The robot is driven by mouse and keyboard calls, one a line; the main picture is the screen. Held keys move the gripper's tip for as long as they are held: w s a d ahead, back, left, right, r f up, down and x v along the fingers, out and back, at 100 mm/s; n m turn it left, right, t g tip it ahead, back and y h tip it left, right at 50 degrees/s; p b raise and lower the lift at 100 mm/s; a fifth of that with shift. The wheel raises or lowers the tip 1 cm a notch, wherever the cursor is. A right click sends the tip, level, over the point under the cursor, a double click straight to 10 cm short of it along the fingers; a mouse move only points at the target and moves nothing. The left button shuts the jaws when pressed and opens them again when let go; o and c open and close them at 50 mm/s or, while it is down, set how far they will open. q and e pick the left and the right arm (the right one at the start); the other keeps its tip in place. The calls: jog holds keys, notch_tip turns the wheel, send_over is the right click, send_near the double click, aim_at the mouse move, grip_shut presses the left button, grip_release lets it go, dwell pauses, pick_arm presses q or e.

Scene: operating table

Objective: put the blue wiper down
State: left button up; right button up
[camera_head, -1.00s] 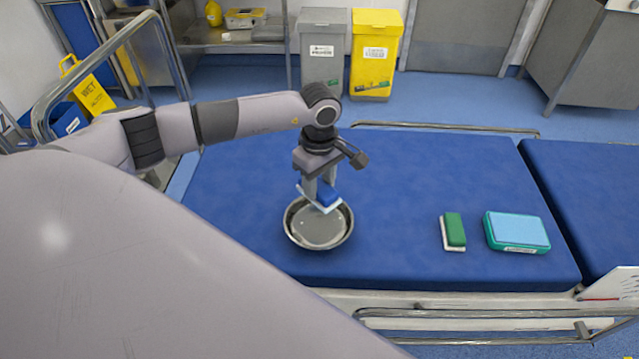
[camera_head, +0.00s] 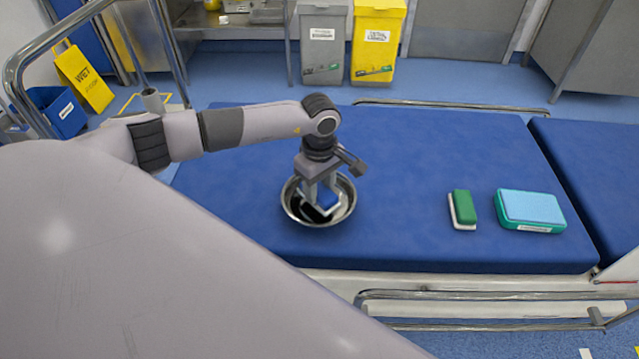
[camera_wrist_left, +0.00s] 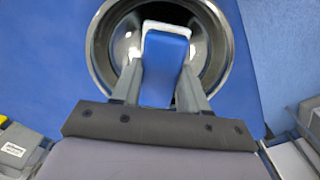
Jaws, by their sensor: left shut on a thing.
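The blue wiper (camera_head: 322,200) has a blue body and a white edge. My left gripper (camera_head: 320,192) is shut on it and holds it, pointing down, at the metal bowl (camera_head: 349,203). In the left wrist view the blue wiper (camera_wrist_left: 165,62) sits between the fingers of my left gripper (camera_wrist_left: 160,75), with the bowl (camera_wrist_left: 222,45) around it. I cannot tell whether the wiper touches the bowl's bottom. My right gripper is not in view.
The bowl stands on the blue operating table (camera_head: 420,160). A green and white wiper (camera_head: 464,209) and a teal box with a light blue top (camera_head: 530,209) lie to the right. The table between them and the bowl is clear. A metal rail (camera_head: 480,295) runs along the front.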

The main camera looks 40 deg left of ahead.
aim_at(320, 190)
pick_arm(q)
jog(key=shift+f, duration=0.1)
jog(key=o, duration=1.3)
notch_tip(320, 190, up, 7)
jog(key=p, duration=0.5)
